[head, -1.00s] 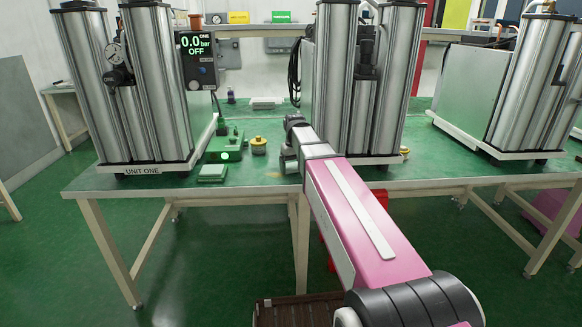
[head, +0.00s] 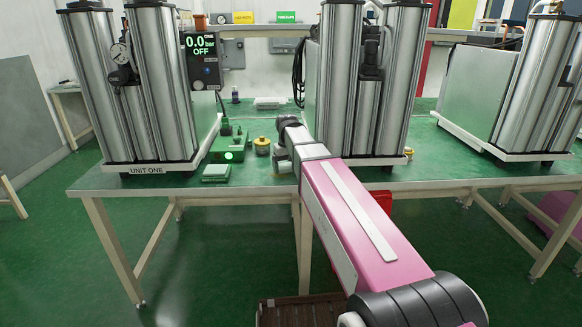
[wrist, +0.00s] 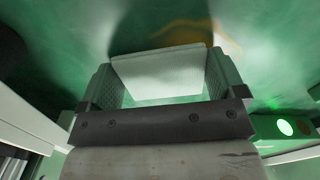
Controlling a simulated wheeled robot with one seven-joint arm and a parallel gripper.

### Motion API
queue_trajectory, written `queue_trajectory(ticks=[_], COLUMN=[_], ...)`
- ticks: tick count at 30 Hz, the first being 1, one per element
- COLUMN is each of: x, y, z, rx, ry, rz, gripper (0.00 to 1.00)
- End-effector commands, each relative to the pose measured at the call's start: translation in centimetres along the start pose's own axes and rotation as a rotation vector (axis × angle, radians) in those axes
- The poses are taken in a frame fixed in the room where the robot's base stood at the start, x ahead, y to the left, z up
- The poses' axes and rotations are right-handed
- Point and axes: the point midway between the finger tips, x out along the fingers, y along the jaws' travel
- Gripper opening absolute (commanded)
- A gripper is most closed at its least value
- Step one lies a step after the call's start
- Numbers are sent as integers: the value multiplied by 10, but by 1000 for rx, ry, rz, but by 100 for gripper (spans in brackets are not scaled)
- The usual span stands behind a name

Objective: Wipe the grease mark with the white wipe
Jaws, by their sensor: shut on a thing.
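My gripper (wrist: 160,72) is shut on the white wipe (wrist: 158,76), which sits between its two ribbed fingers in the wrist view. The grease mark (wrist: 190,37) is a brownish-orange smear on the green bench top, just beyond the wipe's far edge. Part of it may lie hidden under the wipe. I cannot tell if the wipe touches the bench.
A yellow-topped round part (head: 262,146) stands just left of my gripper. A green device with a lit button (head: 230,156) is further left, beside the steel columns of unit one (head: 160,90). More columns (head: 365,90) stand close on the right. The bench edge (head: 230,186) is near.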

Motion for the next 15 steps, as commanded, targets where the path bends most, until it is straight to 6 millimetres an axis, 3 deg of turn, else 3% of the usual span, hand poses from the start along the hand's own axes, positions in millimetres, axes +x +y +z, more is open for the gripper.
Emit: queue_trajectory(ticks=[15], x=[2], y=[-32], z=[-10], rx=[-2], ry=[1], rz=[-1], gripper=[70])
